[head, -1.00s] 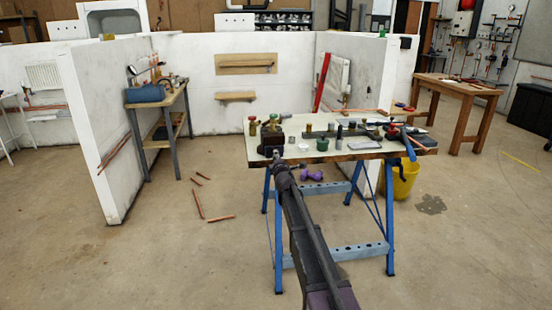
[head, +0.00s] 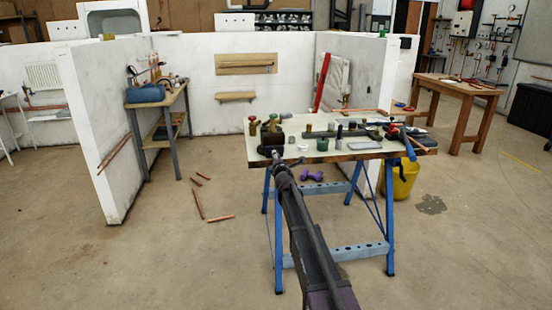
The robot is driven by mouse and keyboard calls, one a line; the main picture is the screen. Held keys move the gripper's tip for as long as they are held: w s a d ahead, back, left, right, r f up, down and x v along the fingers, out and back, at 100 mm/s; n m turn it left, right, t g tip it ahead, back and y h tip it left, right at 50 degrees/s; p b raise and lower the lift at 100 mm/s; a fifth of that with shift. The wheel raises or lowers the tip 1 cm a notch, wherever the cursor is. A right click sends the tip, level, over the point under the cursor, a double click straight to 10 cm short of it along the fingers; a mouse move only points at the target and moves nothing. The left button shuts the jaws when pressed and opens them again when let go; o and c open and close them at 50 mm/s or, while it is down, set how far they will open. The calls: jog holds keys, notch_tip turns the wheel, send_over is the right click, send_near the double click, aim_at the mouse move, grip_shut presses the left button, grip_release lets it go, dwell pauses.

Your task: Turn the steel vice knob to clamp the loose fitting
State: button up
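A dark vice (head: 271,141) sits at the left front corner of the work table (head: 345,157). A small light grey knob, seemingly the steel vice knob (head: 275,153), shows at its front edge. My arm reaches up from the bottom, and my gripper (head: 276,160) is at the knob, very close to it or touching. The gripper is small and dark here, so I cannot tell whether its fingers are open or shut on the knob. Brass-coloured fittings with red tops (head: 253,125) stand at and behind the vice. I cannot tell which one is the loose fitting.
A green pot (head: 322,144), several small parts and a blue vice (head: 408,148) are on the table. A yellow bucket (head: 404,180) stands by its right legs. Copper pipes (head: 197,204) lie on the floor at left. White partition walls (head: 100,130) stand behind.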

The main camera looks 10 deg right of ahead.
grip_shut()
